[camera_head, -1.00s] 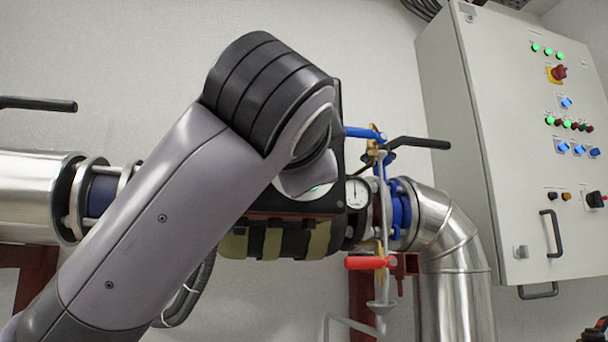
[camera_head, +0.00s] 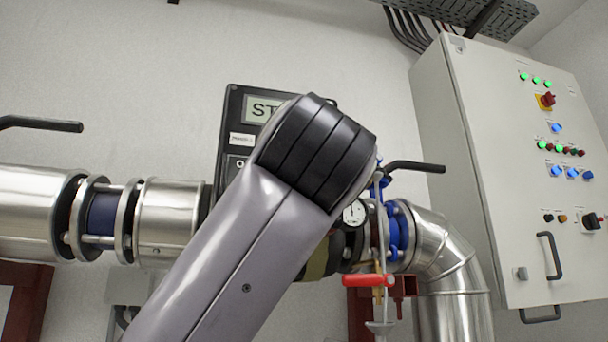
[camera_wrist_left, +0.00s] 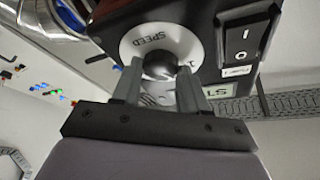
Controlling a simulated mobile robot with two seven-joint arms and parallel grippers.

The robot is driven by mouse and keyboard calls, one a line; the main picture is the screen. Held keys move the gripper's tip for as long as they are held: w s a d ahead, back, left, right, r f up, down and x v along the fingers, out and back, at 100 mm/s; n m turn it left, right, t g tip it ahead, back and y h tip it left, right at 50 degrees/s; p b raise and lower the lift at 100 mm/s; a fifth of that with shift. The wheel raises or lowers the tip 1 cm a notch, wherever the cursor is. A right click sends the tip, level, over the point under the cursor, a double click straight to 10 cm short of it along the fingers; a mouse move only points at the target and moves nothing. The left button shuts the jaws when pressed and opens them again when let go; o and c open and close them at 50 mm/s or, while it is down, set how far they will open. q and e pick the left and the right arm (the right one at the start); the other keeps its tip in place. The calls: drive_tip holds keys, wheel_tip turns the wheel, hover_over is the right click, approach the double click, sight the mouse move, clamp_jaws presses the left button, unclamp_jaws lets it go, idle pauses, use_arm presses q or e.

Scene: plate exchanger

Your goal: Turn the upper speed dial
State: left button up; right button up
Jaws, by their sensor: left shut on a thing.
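The speed dial (camera_wrist_left: 143,42) is a pale disc marked SPEED with a dark round knob (camera_wrist_left: 160,67) at its middle, on a dark control box. My left gripper (camera_wrist_left: 158,82) is shut on this knob, one finger on each side, in the left wrist view. In the head view my left arm covers the dial and the gripper. The upper part of the box (camera_head: 232,108) shows there, with a display (camera_head: 262,109) starting "ST". I cannot read the dial's setting. My right gripper is not in view.
A rocker switch (camera_wrist_left: 243,37) sits beside the dial. A pressure gauge (camera_head: 354,213), a red lever (camera_head: 368,281) and a black lever (camera_head: 415,167) are close to the right of my arm. A grey cabinet (camera_head: 495,180) stands at the right. Metal pipes run left and right.

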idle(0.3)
use_arm(q)
drive_tip(key=o, duration=1.1)
drive_tip(key=shift+c, duration=0.2)
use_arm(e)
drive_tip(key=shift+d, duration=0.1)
use_arm(q)
drive_tip(key=b+v, duration=0.2)
drive_tip(key=v, duration=0.5)
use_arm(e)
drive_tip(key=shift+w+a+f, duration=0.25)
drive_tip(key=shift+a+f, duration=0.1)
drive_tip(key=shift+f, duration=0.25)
use_arm(q)
drive_tip(key=shift+s+d, duration=0.1)
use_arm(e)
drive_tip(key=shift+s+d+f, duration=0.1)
